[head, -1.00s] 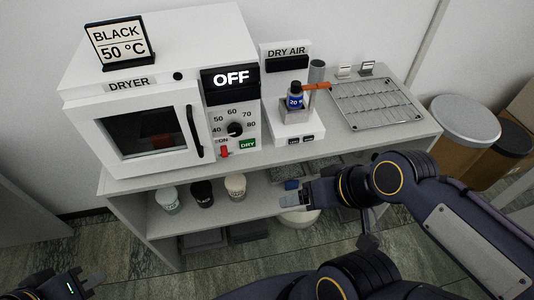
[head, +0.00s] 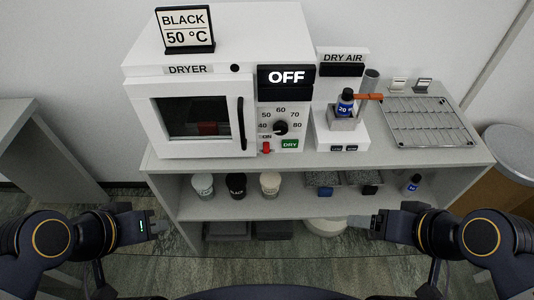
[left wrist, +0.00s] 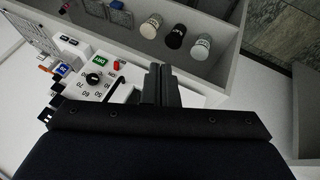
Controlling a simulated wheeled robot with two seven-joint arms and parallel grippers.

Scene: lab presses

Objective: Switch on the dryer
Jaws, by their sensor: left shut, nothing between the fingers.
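The white dryer (head: 220,60) stands on the bench with its door (head: 195,118) closed; something red shows behind the window. Its display (head: 286,77) reads OFF. Below are a temperature dial (head: 281,127), a red switch (head: 266,148) under the ON label and a green DRY label (head: 290,143). The dial (left wrist: 93,78) and red switch (left wrist: 116,65) also show in the left wrist view. A sign (head: 185,29) on top reads BLACK 50 °C. My left gripper (head: 158,227) is shut and empty, below and left of the dryer. My right gripper (head: 367,222) is low at the right; its jaw opening is unclear.
A dry air unit (head: 341,140) holding a blue bottle (head: 345,102) stands right of the dryer, beside a wire rack (head: 427,121). Several cups, including a black one (head: 236,186), and trays sit on the shelf below. The bench edge (head: 400,166) juts out above them.

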